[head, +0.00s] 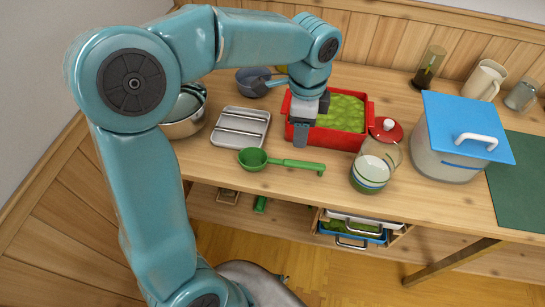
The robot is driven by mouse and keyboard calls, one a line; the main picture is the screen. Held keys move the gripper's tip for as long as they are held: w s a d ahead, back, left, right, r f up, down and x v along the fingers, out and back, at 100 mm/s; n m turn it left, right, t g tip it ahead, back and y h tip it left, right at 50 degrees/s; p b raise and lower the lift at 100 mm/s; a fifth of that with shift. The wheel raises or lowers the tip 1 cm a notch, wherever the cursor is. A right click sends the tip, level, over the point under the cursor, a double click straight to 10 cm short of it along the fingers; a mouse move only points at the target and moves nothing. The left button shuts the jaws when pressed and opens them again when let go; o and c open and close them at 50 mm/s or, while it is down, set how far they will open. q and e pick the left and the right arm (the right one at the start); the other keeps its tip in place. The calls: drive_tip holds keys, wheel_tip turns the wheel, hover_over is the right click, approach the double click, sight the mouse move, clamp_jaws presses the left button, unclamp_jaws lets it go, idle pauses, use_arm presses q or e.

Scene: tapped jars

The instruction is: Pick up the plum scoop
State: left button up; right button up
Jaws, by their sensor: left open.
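I cannot make out a clearly plum-coloured scoop. A dark blue-grey bowl (247,75) stands at the back left with a dark scoop-like thing (259,86) at its front, partly behind my arm; its colour is hard to tell. A green scoop (253,159) lies on the table's front part, its handle pointing right. My left gripper (303,132) is open and points down at the left end of a red tray (347,139), behind the green scoop's handle and apart from it. My right gripper is out of view.
The tray holds green contents. A silver divided tray (241,127) and metal bowl (188,124) are left. A glass jar (371,171), a red lid (386,130) and a blue-lidded container (447,165) are right. The wooden table's (320,186) front strip is mostly clear.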

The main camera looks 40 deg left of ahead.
sight(296, 162)
use_arm(q)
drive_tip(key=f, duration=1)
drive_tip(key=shift+s+b, duration=0.4)
drive_tip(key=f, duration=0.4)
drive_tip(key=shift+w+a+f, duration=0.15)
drive_tip(key=shift+w+f, duration=0.1)
drive_tip(key=shift+f, duration=0.05)
drive_tip(key=shift+c, duration=0.3)
clamp_jaws()
